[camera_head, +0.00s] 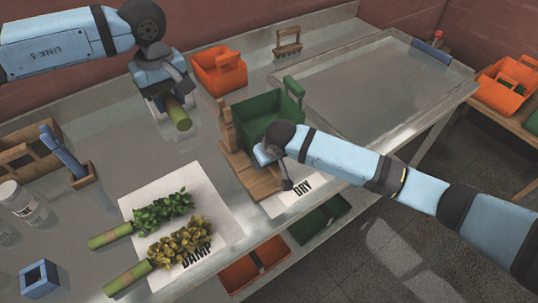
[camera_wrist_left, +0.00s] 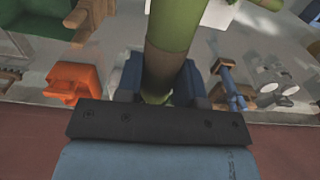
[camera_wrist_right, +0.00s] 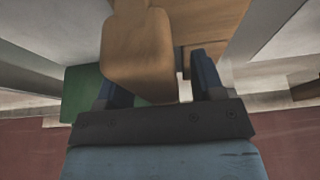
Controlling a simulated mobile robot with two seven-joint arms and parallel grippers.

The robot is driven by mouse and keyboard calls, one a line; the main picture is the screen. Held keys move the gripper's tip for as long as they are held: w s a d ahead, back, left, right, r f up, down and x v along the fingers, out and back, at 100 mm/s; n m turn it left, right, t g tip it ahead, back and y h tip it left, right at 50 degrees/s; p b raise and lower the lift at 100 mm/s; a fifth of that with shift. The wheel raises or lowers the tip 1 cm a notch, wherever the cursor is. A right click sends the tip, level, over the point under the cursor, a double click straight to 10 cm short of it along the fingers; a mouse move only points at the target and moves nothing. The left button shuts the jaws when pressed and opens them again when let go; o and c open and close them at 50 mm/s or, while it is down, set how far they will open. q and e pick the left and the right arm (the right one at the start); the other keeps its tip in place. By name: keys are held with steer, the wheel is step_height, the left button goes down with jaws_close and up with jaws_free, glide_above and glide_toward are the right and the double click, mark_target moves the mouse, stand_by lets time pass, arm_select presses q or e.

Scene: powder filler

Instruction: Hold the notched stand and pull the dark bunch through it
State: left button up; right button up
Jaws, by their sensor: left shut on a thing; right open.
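My left gripper (camera_head: 172,92) is shut on a green stalk (camera_head: 179,114), raised over the back left of the table. The stalk runs between the fingers in the left wrist view (camera_wrist_left: 172,35); leaves on it are not visible. The wooden notched stand (camera_head: 247,178) is at the table's middle, its upright post (camera_head: 227,124) on the left. My right gripper (camera_head: 266,157) is open close to the stand. In the right wrist view the wooden post (camera_wrist_right: 138,55) is in front of the fingers; I cannot tell whether they touch it.
A white mat marked DAMP (camera_head: 226,224) bears a dark green bunch (camera_head: 160,212) and a yellowish bunch (camera_head: 181,243). A green crate (camera_head: 256,113) stands behind the stand, a DRY mat (camera_head: 283,205) before it. An orange crate (camera_head: 219,72) stands behind. The large tray (camera_head: 385,75) looks empty.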

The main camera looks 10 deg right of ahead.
jaws_close()
arm_select(q)
steer(key=shift+d, duration=0.1)
